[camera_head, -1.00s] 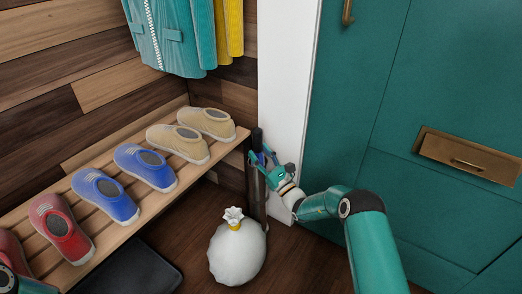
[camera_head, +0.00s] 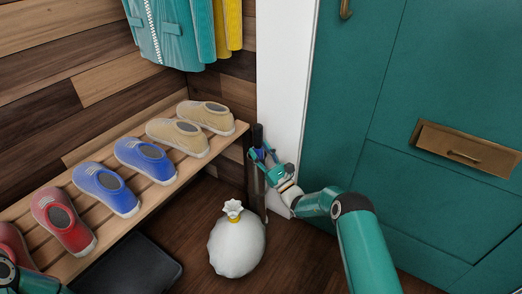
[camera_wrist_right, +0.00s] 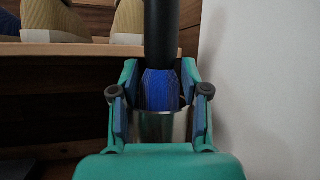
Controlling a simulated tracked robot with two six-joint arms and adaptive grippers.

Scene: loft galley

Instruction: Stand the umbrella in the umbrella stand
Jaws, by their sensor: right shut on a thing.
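The umbrella has a dark handle (camera_wrist_right: 161,30) and a blue folded part (camera_wrist_right: 160,90) in the right wrist view. It is upright. My right gripper (camera_wrist_right: 160,95) is shut on the blue part, a finger on each side. In the head view this gripper (camera_head: 262,157) is beside the end of the shoe bench. The metallic umbrella stand (camera_wrist_right: 160,130) is just below the fingers. The blue part disappears at its rim and seems to enter it; its lower end is hidden. The stand (camera_head: 257,197) shows as a slim cylinder in the head view. My left gripper is out of view.
The slatted bench (camera_head: 165,195) holds several shoes left of the stand. A tied white sack (camera_head: 237,247) stands close in front of it. The white door frame (camera_head: 283,100) and teal door (camera_head: 400,190) are on the right. Coats hang above.

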